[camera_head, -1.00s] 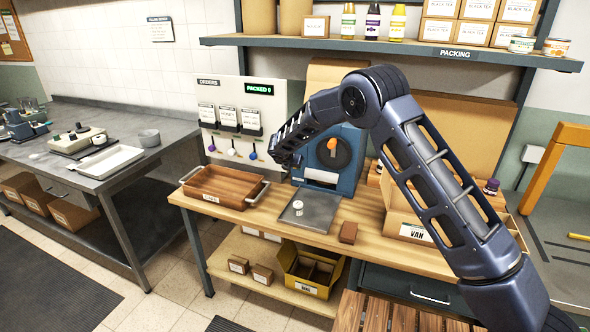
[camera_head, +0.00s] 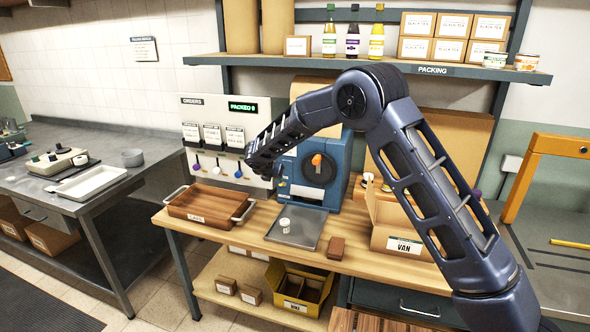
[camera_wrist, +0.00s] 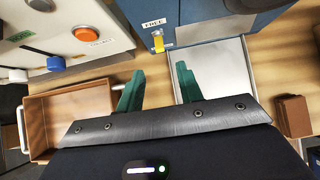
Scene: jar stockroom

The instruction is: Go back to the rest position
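My arm spans the right half of the head view, its elbow raised. Its far end hangs in front of the orders board (camera_head: 262,125), left of the blue machine (camera_head: 335,180); the fingers are hard to make out there. In the wrist view my gripper (camera_wrist: 158,88) has two green fingers spread apart with nothing between them. They are above the packing bench, between the wooden tray (camera_wrist: 75,104) and the grey metal plate (camera_wrist: 232,75).
The bench holds the wooden tray (camera_head: 192,219), the plate (camera_head: 308,243) with a small white item (camera_head: 284,225), a brown block (camera_head: 336,248) and a VAN box (camera_head: 388,228). A shelf (camera_head: 300,61) runs above. A side counter (camera_head: 130,188) stands left.

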